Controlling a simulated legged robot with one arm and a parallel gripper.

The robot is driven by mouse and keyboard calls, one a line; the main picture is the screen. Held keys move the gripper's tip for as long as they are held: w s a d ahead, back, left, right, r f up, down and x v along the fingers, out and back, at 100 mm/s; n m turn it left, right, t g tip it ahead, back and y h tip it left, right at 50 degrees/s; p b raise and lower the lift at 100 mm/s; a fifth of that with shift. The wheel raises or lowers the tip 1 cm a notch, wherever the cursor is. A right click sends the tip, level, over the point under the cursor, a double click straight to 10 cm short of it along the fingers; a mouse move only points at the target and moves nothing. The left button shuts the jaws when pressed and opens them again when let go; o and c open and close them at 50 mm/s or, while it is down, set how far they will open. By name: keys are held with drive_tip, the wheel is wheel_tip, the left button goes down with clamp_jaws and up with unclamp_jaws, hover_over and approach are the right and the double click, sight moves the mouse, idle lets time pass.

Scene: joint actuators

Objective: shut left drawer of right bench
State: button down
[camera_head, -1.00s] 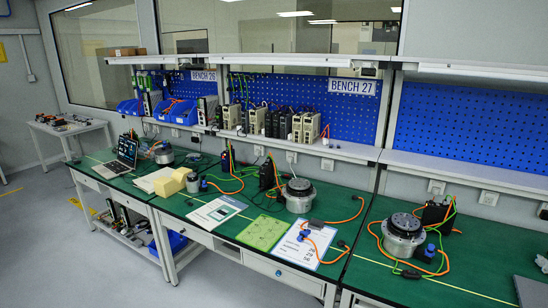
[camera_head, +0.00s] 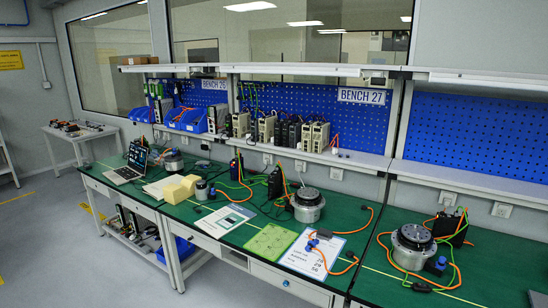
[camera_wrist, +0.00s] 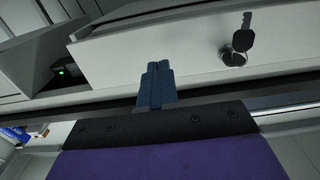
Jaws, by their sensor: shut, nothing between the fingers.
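In the wrist view, a pale drawer front (camera_wrist: 200,60) runs across the upper part, with a key in its lock (camera_wrist: 236,42) on the right. My gripper (camera_wrist: 156,68) shows there as two dark blue fingers pressed together. They overlap the lower part of the drawer front in the picture; whether they touch it is unclear. The panel's left end seems to stand out from the bench, but how far is hard to tell. In the head view, the right bench (camera_head: 470,288) has a green top; its drawers lie below the frame. My gripper does not show in that view.
A small green light (camera_wrist: 61,71) glows in a dark recess left of the drawer front. Bench 27 (camera_head: 222,220) carries a motor (camera_head: 307,205), papers and orange cables. Another motor (camera_head: 413,247) stands on the right bench. Open grey floor (camera_head: 75,270) lies at the left.

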drive_tip(key=shift+w, duration=0.1)
idle(0.6)
drive_tip(key=b+x, duration=0.1)
drive_tip(key=x, duration=0.2)
drive_tip(key=shift+w+d+b, duration=0.25)
drive_tip(key=shift+w+b, duration=0.05)
drive_tip(key=shift+w, duration=0.15)
